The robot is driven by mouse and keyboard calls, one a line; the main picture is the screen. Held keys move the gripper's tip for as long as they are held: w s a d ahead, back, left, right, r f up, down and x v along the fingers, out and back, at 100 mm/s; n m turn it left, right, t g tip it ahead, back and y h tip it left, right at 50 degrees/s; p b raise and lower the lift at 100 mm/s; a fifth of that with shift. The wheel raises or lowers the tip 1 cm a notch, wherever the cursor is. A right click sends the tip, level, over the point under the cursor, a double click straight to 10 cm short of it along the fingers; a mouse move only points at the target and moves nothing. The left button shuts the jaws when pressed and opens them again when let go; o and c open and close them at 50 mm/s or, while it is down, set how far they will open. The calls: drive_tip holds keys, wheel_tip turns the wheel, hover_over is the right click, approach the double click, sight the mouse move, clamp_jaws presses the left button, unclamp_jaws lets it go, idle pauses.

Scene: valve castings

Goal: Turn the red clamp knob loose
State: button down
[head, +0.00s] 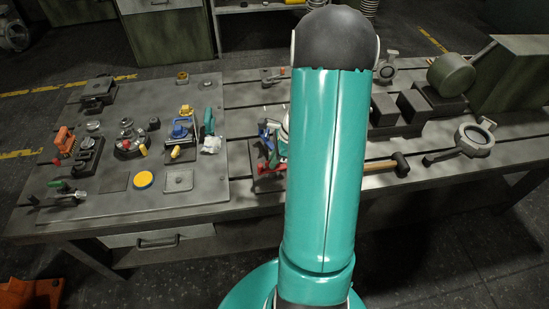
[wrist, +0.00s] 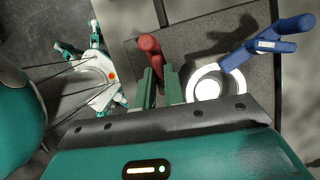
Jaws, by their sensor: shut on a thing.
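The red clamp knob (wrist: 151,46) shows in the wrist view as a rounded red bar end with a shaft running down between my fingers. My gripper (wrist: 160,78) is shut on it, one green finger on each side. The lower part of the knob is hidden behind the fingers and palm. In the head view a red part (head: 268,169) shows just left of my arm, which hides most of my gripper there.
A blue handle (wrist: 262,46) and a pale ring (wrist: 206,88) stand right of the knob on a dark plate. The bench (head: 245,97) also holds several fixtures at left, a hammer (head: 398,164) and castings at right. A yellow disc (head: 143,180) lies near the front.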

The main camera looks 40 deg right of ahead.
drive_tip(key=shift+m+t+h, duration=0.3)
drive_tip(key=shift+m, duration=0.8)
drive_tip(key=c, duration=1.5)
unclamp_jaws()
drive_tip(key=shift+r, duration=0.1)
drive_tip(key=v, duration=1.3)
drive_tip(key=shift+s+r, duration=0.15)
drive_tip(key=shift+r, duration=0.15)
